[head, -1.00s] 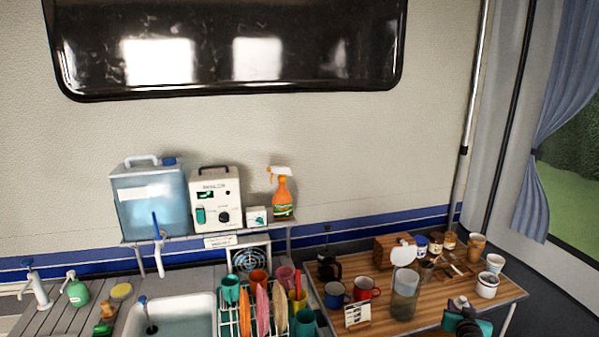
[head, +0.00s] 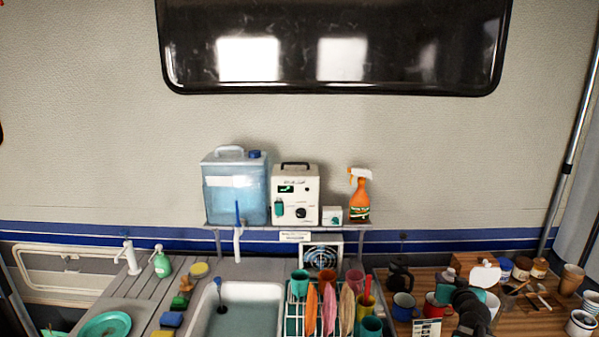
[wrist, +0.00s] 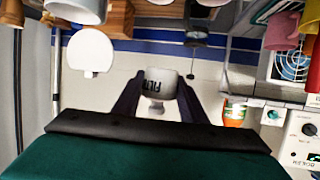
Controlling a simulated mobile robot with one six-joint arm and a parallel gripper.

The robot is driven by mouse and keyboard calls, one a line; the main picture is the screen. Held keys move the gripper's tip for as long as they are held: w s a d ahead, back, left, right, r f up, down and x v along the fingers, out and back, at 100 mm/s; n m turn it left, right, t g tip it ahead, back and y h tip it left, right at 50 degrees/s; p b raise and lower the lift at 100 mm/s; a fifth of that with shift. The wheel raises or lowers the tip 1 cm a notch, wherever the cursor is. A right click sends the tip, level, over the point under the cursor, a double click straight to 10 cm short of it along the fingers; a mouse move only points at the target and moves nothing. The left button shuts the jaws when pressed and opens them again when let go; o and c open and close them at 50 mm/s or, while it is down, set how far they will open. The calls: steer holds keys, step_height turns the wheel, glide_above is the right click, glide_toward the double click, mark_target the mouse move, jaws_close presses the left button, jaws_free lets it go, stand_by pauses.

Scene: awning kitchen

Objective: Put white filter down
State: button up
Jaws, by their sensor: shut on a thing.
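The white filter (wrist: 155,82), a small pale cup-shaped piece with dark lettering, sits between the two dark fingers of my gripper (wrist: 158,92) in the wrist view. My gripper is shut on it. The wrist view looks upside down. In the head view my dark gripper (head: 468,305) is at the lower right, in front of the wooden table; the filter cannot be made out there.
The wooden table (head: 545,318) at the right is crowded with mugs, jars and a white round paddle (head: 485,273). A dish rack (head: 293,322) with cups and plates and a sink (head: 262,293) lie to the left. A shelf (head: 265,226) holds a water tank, a white device and a spray bottle.

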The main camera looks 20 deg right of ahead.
steer(key=w+a+r+n+y, duration=0.1)
steer(key=w+a+r, duration=0.1)
steer(key=w+a, duration=0.35)
steer(key=w+a+r+n+y, duration=0.1)
steer(key=w+a+r, duration=0.25)
steer(key=a, duration=0.35)
steer(key=w+a+r+n+t+y, duration=0.1)
steer(key=w+a+r+y, duration=0.2)
steer(key=a, duration=1)
steer(key=w+a+r+n+b, duration=0.15)
steer(key=w+a+r, duration=0.3)
steer(key=a, duration=0.75)
steer(key=w+a+r+n+t+y+p, duration=0.1)
steer(key=w+a+r+n+y, duration=0.2)
steer(key=a, duration=1)
step_height(320, 180, down, 9)
steer(key=m+h+b, duration=0.1)
steer(key=b, duration=0.9)
steer(key=shift+s+d+b, duration=0.25)
steer(key=shift+d+b, duration=0.05)
steer(key=shift+d, duration=0.05)
steer(key=shift+f+m, duration=0.1)
steer(key=shift+m, duration=0.15)
